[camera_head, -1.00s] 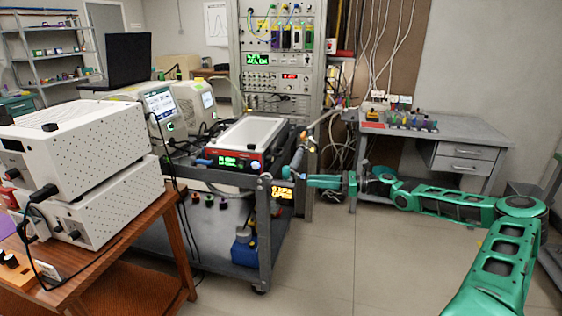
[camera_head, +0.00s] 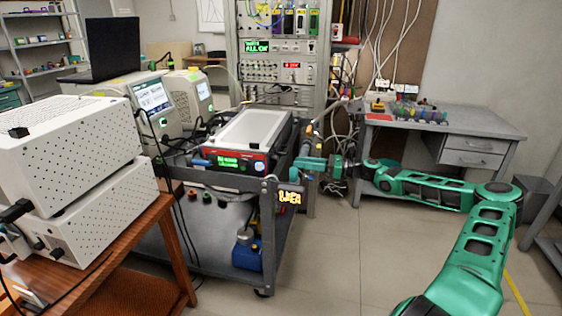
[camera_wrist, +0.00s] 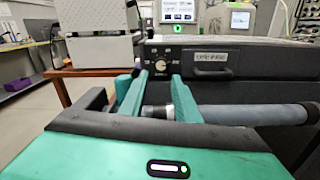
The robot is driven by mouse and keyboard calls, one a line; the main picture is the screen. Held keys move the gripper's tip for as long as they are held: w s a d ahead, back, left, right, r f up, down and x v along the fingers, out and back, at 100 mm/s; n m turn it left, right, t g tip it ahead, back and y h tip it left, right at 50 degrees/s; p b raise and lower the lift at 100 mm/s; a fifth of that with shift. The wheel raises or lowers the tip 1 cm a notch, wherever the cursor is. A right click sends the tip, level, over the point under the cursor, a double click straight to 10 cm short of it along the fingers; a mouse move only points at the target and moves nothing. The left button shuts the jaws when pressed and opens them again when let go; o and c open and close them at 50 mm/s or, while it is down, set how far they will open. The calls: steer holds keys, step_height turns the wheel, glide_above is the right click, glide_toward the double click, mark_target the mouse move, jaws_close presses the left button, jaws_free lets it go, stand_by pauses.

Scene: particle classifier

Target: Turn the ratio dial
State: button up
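The dial (camera_wrist: 160,65) is a small pale round knob with markings around it, on a dark front panel in the wrist view. I take it as the ratio dial. My gripper (camera_wrist: 156,86) has two teal fingers with a clear gap between them, and nothing is held. The knob shows between the fingertips; how far beyond them it lies I cannot tell. In the head view my gripper (camera_head: 302,163) is at the right end of the cart, and the dial is hidden there.
A grey-blue tube (camera_wrist: 250,113) runs across below the panel, close by my right finger. A handle (camera_wrist: 212,73) and a label plate sit right of the dial. The grey cart (camera_head: 268,235) carries a red-fronted instrument (camera_head: 237,162). The floor (camera_head: 335,260) right of the cart is clear.

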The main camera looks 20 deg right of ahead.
mark_target(275, 159)
steer(key=x, duration=0.8)
steer(key=shift+w, duration=0.1)
steer(key=shift+d, duration=0.1)
jaws_close()
